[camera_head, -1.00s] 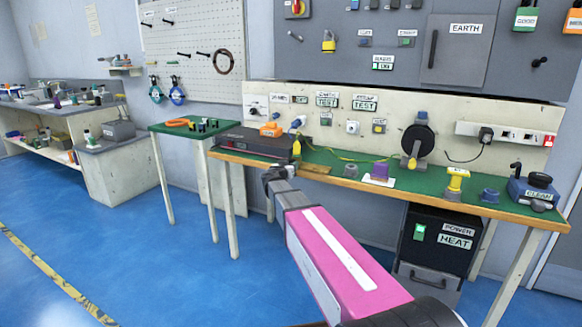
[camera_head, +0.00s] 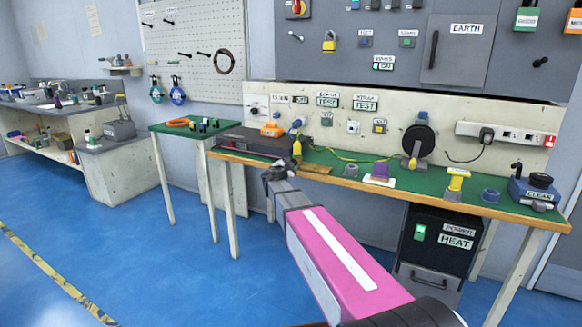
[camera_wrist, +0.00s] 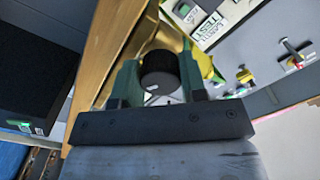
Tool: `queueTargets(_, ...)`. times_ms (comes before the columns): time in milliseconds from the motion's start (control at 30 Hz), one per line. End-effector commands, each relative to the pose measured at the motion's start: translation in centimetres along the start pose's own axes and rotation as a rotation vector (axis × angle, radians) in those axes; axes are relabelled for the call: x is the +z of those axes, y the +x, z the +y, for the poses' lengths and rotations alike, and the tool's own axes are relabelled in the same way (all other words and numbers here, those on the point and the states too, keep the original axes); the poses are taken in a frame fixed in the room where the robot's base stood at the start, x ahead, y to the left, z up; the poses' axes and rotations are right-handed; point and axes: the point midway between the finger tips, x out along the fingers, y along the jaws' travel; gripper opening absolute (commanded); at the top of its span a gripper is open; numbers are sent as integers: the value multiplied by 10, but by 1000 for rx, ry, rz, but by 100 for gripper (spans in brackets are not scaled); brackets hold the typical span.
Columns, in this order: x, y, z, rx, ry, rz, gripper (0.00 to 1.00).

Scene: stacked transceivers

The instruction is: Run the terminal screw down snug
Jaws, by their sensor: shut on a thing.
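My gripper (camera_wrist: 158,80) is shut on a black round-ended thing (camera_wrist: 159,72), seen end-on between the two grey-green fingers in the wrist view. Its far end is hidden, so I cannot tell whether it touches a screw. In the head view my gripper (camera_head: 273,174) is at the front edge of the green-topped bench (camera_head: 432,188), by its left end. A flat dark unit (camera_head: 243,143) lies there, just behind the gripper. A small yellow upright thing (camera_head: 297,150) stands at the unit's right end. I cannot make out the terminal screw in either view.
An orange block (camera_head: 271,130) sits on the dark unit. A purple block (camera_head: 380,170), a yellow spool-like piece (camera_head: 457,179) and a blue cleaner (camera_head: 535,188) stand farther right. A small green table (camera_head: 185,128) adjoins the bench on the left. The blue floor is clear.

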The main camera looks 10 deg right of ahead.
Motion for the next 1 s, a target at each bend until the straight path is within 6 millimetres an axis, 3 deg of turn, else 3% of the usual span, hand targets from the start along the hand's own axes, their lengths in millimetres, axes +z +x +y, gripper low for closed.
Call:
queueTargets(700,-1,-5,3,4,78,-1,15)
queueTargets(733,-1,-5,3,4,78,-1,45)
queueTargets(800,-1,-4,3,3,77,-1,65)
queueTargets(1000,-1,-2,1,2,76,0,65)
